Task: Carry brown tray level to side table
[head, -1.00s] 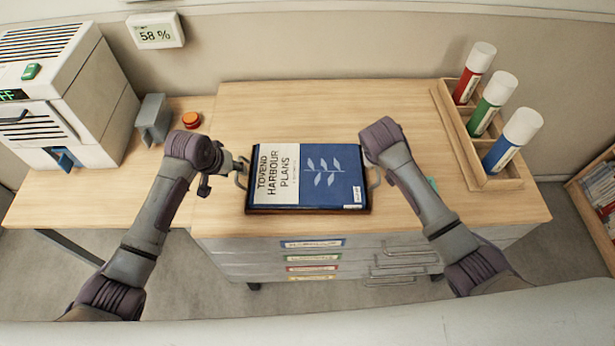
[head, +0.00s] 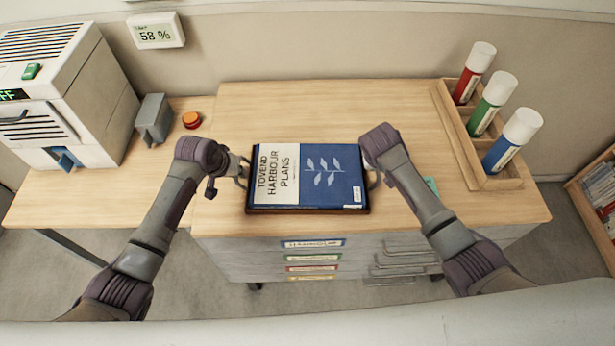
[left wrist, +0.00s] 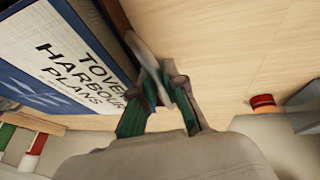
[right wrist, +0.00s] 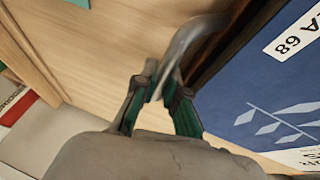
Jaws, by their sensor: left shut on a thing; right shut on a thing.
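The brown tray (head: 309,211) lies flat on the wooden top of a drawer cabinet, its dark rim showing around a blue and white book, "Tovend Harbour Plans" (head: 330,178). It has a grey metal handle at each side. My left gripper (left wrist: 163,90) is shut on the left handle (left wrist: 142,52); in the head view it is at the tray's left side (head: 238,171). My right gripper (right wrist: 160,88) is shut on the right handle (right wrist: 188,40). In the head view my right wrist mostly hides its fingers.
A wooden table (head: 60,195) adjoins at left, bearing a white machine (head: 100,110), a grey bookend-like object (head: 153,118) and a red button (head: 191,119). A wooden rack (head: 497,183) with red, green and blue tubes stands at right. The cabinet top (head: 310,108) behind the tray is clear.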

